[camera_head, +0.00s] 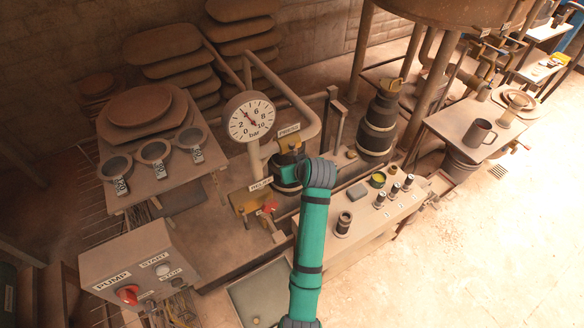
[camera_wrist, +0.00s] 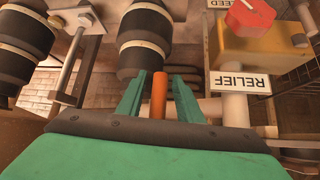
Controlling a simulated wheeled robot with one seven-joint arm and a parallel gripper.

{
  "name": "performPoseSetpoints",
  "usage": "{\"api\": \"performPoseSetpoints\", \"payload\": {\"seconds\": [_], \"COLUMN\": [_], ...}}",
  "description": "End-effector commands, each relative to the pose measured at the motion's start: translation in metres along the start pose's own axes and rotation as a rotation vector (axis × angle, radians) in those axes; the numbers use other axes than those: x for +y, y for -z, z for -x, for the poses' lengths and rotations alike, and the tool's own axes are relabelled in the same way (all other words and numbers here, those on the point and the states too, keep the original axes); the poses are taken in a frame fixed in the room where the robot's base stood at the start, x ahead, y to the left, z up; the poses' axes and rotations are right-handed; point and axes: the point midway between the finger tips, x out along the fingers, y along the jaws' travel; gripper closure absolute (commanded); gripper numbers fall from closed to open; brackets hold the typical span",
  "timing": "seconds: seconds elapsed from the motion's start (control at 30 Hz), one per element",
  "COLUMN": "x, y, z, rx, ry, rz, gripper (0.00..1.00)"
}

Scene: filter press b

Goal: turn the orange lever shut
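The orange lever (camera_wrist: 158,95) stands upright in the wrist view, between the two green fingers of my gripper (camera_wrist: 158,98). A narrow gap shows on each side of it, so the fingers look open around it, not closed on it. The lever's lower end is hidden by my gripper's body. In the head view my gripper (camera_head: 286,172) is partly hidden behind my arm, just below the yellow block (camera_head: 291,144) near the PRESS label. I cannot make out the lever there.
A brass block with a red knob (camera_head: 269,208) sits close by; its red knob (camera_wrist: 251,14) and RELIEF label (camera_wrist: 240,82) show upside down in the wrist view. A gauge (camera_head: 251,117) stands above. A dark ribbed cylinder (camera_head: 377,130) is to the right. The PUMP box (camera_head: 138,270) is front left.

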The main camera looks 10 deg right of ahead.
Motion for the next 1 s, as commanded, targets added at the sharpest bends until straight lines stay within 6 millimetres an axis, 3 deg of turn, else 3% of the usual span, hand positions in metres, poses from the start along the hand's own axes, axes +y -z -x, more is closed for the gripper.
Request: {"api": "performPoseSetpoints", "payload": {"seconds": [0.17,0.6,1.0], "x": [0.001,0.0,0.0], "y": [0.0,0.0,-0.001], "z": [0.018,0.093,0.107], "rx": [0.002,0.001,0.0], "ry": [-0.002,-0.001,0.001], "rz": [0.0,0.0,-0.001], "gripper": [0.67,0.67,0.67]}}
